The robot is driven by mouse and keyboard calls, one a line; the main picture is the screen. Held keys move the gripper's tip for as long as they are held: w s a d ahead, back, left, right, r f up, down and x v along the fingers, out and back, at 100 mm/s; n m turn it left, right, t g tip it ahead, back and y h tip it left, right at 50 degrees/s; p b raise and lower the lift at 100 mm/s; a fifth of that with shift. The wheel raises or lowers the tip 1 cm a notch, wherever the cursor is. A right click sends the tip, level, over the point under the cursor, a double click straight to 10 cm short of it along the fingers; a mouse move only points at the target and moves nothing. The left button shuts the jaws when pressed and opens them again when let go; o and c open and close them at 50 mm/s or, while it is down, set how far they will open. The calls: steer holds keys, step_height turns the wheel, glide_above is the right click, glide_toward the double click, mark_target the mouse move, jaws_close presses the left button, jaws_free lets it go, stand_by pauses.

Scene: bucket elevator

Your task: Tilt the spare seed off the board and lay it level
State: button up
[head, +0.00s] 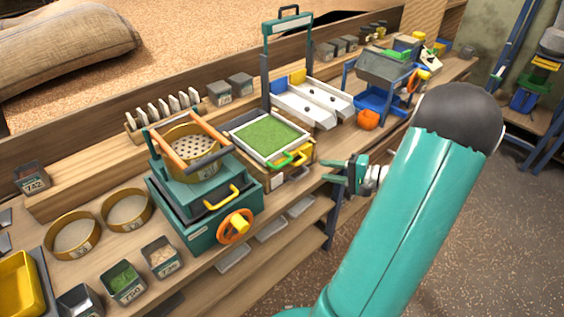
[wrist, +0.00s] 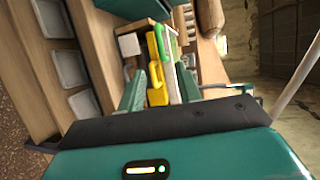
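The board (head: 236,143) is a pale-framed tray with an even green layer, apparently seed (head: 268,135), across it. I cannot make out single seeds. It rests on a box at the middle of the bench and looks about level. A green handle (head: 291,159) and a yellow handle (head: 277,164) show at its near right edge; in the wrist view a green handle (wrist: 165,42) and a yellow handle (wrist: 157,72) lie beyond my fingers. My gripper (head: 335,171) is open and empty, right of the board and apart from it. In the wrist view my gripper (wrist: 160,72) has its fingers spread.
A teal sieve machine (head: 205,200) with an orange wheel (head: 235,226) stands left of the board. A white chute tray (head: 310,101) is behind it. An orange round thing (head: 368,119) sits to the right. Small trays (head: 270,229) lie on the shelf below. The air before the bench is free.

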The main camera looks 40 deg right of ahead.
steer(key=x, duration=1.3)
steer(key=shift+w+a, duration=0.15)
steer(key=shift+a, duration=0.05)
steer(key=shift+f, duration=0.15)
jaws_close()
